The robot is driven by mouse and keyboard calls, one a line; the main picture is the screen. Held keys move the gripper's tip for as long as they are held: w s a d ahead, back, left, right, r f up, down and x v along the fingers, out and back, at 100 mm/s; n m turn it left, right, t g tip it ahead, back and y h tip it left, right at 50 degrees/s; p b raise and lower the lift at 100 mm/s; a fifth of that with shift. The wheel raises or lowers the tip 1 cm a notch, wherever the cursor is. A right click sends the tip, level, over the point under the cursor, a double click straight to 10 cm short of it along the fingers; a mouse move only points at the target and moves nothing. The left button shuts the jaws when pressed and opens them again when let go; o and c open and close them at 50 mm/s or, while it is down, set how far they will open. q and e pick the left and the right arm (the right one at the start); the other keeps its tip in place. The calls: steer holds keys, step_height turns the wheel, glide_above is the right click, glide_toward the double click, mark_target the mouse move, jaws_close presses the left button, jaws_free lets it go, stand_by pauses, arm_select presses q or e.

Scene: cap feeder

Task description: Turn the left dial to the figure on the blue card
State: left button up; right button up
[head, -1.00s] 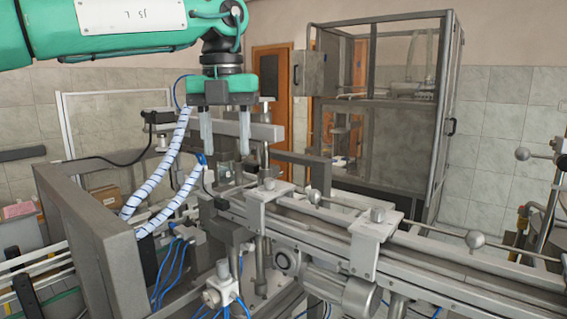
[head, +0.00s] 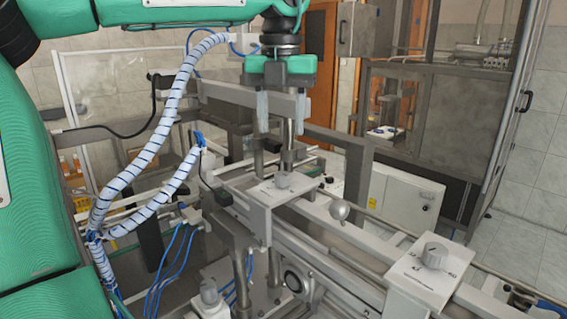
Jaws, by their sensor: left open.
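The left dial (head: 282,180) is a small grey knob on a pale plate (head: 258,192) fixed to the conveyor rail. Marks on its plate are too small to read. A second, right dial (head: 435,255) sits on a similar plate (head: 408,273) nearer and to the right. My left gripper (head: 281,118) is open, fingers pointing down, and shows above the left dial in the picture, apart from it. Nothing is between its fingers. I see no blue card. My right gripper is not in view.
A round metal knob (head: 340,210) stands on a rod between the two dials. A grey frame and blue-white striped hoses (head: 150,150) are at the left. A pale control box (head: 403,200) and a glazed cabinet (head: 440,115) stand behind the rail.

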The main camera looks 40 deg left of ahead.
mark_target(282, 173)
arm_select(q)
step_height(282, 173, down, 8)
steer(key=shift+w+p, duration=0.1)
steer(key=shift+p, duration=0.6)
steer(key=shift+f, duration=0.4)
steer(key=shift+a+f, duration=0.1)
steer(key=shift+f, duration=0.3)
steer(key=c, duration=0.9)
steer(key=shift+c, duration=0.5)
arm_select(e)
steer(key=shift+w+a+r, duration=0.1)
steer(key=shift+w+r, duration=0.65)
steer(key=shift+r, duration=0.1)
